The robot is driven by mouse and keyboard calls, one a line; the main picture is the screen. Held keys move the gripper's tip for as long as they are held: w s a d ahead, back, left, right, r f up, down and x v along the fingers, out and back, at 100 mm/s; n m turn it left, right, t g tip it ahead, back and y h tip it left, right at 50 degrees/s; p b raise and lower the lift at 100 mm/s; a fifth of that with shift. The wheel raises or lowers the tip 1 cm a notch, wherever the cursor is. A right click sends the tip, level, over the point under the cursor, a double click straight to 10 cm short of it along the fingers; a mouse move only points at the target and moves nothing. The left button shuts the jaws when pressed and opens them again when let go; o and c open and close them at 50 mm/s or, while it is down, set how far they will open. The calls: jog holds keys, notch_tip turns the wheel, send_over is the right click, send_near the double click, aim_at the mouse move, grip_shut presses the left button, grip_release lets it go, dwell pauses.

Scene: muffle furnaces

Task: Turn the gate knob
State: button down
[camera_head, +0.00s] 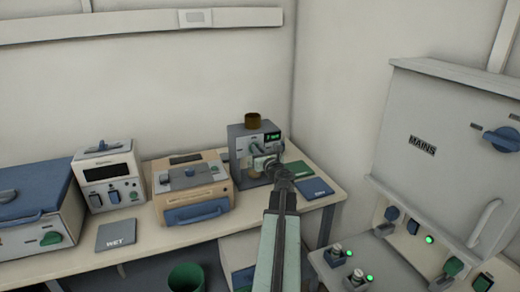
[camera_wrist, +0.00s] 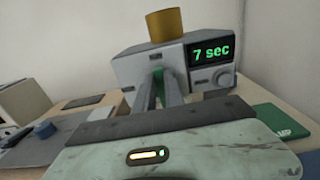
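A grey machine (camera_head: 238,142) with a brass-coloured cup on top (camera_head: 252,120) stands at the right end of the bench. In the wrist view, the machine (camera_wrist: 150,68) fills the upper middle, with its brass cup (camera_wrist: 166,25) and a green display reading "7 sec" (camera_wrist: 211,51). My gripper (camera_head: 264,165) is at the machine's front. In the wrist view, my gripper (camera_wrist: 160,75) has its two fingers apart, pointing at the front face. A green part (camera_wrist: 161,82), perhaps the gate knob, shows between them. Whether the fingers touch it is unclear.
A round grey dial (camera_wrist: 224,77) sits right of the fingers. A beige box with a blue handle (camera_head: 197,212) stands left of the machine. A green pad (camera_head: 294,170) and a blue pad (camera_head: 313,188) lie at right. A MAINS cabinet (camera_head: 425,115) is further right.

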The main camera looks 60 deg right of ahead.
jog(key=shift+n, duration=0.3)
jog(key=shift+w+a+f+n+b, duration=0.15)
jog(key=shift+a+f+n+b, duration=0.15)
jog(key=shift+n, duration=2.55)
jog(key=shift+w+a+f+n+b, duration=0.15)
jog(key=shift+f+n+b, duration=0.15)
jog(key=shift+n, duration=2.6)
jog(key=shift+w+a+f+n+b, duration=0.15)
jog(key=shift+a+f+n+b, duration=0.15)
jog(key=shift+n, duration=2.55)
jog(key=c, duration=1.4)
grip_release()
jog(key=shift+c, duration=0.2)
